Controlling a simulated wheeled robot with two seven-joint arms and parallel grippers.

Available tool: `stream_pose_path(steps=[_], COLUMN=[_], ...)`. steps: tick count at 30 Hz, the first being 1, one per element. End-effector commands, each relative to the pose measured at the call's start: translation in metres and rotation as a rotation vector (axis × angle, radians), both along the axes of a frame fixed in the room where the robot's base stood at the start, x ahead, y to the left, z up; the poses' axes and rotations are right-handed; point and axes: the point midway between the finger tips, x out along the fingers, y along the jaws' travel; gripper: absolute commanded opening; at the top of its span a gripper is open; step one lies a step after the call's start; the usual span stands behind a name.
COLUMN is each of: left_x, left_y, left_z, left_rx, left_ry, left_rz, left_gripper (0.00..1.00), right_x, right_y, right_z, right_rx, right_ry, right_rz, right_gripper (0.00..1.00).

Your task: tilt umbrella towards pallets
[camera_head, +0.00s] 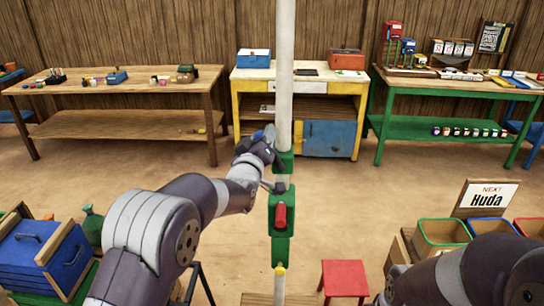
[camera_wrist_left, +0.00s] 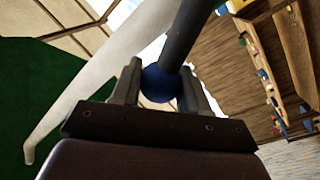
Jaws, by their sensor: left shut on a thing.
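The umbrella's white pole (camera_head: 285,75) stands upright in the middle of the head view, in a green fitting (camera_head: 281,248) with a red handle (camera_head: 281,215). My left gripper (camera_head: 268,142) is beside the pole, just above the red handle. In the left wrist view, its fingers (camera_wrist_left: 160,85) are shut on a blue ball knob (camera_wrist_left: 158,84) at the end of a dark rod (camera_wrist_left: 186,35). A pale pole (camera_wrist_left: 95,75) and a green surface (camera_wrist_left: 35,90) also show there. The canopy is out of the head view. I cannot make out any pallets. My right gripper is out of view.
A wooden table (camera_head: 120,125), a yellow bench (camera_head: 240,104) and a green table (camera_head: 450,130) stand along the back wall. A red stool (camera_head: 343,278), coloured bins (camera_head: 442,230) and a "Huda" sign (camera_head: 487,198) are nearer right.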

Motion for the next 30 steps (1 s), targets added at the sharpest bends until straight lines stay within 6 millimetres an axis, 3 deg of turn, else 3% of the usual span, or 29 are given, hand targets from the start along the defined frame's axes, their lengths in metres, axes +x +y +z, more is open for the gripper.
stream_pose_path(steps=[1,3,12,30], left_x=[0.0,0.0,0.0,0.0], left_y=[0.004,0.009,0.023,0.028], left_z=[-0.011,-0.013,-0.018,-0.017], left_rx=[-0.034,-0.085,-0.245,-0.31], left_ry=[-0.005,-0.004,-0.005,-0.003], left_rz=[0.002,0.003,0.001,0.003], left_gripper=[0.0,0.0,0.0,0.0], right_x=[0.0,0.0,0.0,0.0], right_y=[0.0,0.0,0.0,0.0], right_z=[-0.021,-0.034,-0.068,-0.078], right_rx=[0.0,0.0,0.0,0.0], right_ry=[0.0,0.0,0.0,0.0], right_rz=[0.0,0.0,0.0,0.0], right_gripper=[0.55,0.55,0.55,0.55])
